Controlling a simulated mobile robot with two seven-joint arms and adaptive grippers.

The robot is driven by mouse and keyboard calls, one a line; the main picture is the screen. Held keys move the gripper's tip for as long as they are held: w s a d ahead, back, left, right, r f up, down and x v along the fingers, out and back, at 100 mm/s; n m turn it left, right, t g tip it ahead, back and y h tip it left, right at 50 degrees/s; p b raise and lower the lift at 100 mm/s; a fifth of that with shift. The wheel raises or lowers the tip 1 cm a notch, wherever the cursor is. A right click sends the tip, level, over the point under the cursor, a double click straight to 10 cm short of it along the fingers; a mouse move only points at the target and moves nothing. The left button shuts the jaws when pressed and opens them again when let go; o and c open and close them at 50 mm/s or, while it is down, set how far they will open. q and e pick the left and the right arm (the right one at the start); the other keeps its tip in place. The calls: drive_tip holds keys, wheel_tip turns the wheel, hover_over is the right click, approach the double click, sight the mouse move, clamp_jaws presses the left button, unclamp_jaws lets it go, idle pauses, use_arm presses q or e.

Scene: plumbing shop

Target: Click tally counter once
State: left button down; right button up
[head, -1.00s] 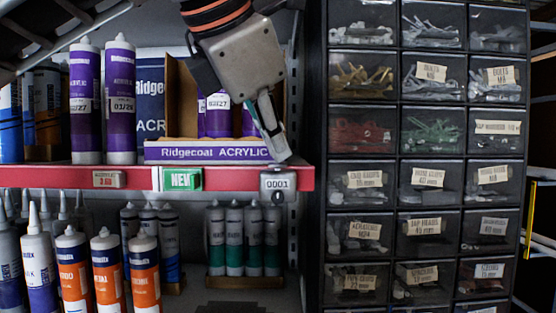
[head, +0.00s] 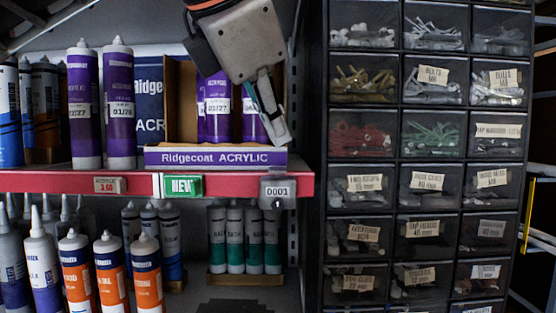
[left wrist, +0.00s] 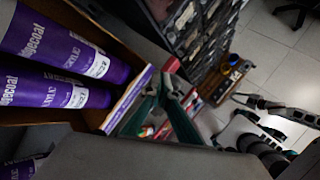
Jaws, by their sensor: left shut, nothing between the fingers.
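The tally counter (head: 278,192) is a small grey box on the front of the red shelf edge, at its right end in the head view. Its display reads 0001. My left gripper (head: 278,140) is shut and empty, pointing down above the counter, with a visible gap between the fingertips and the counter. In the left wrist view the gripper fingers (left wrist: 168,92) show beside the acrylic box; I cannot make out the counter there.
The Ridgecoat acrylic box (head: 215,157) with purple tubes stands on the red shelf (head: 60,182), close behind my left gripper. A green NEW tag (head: 182,186) is left of the counter. A drawer cabinet (head: 425,150) stands at the right.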

sight(277, 169)
use_arm(q)
drive_tip(key=shift+r, duration=2.3)
use_arm(e)
drive_tip(key=shift+r, duration=0.25)
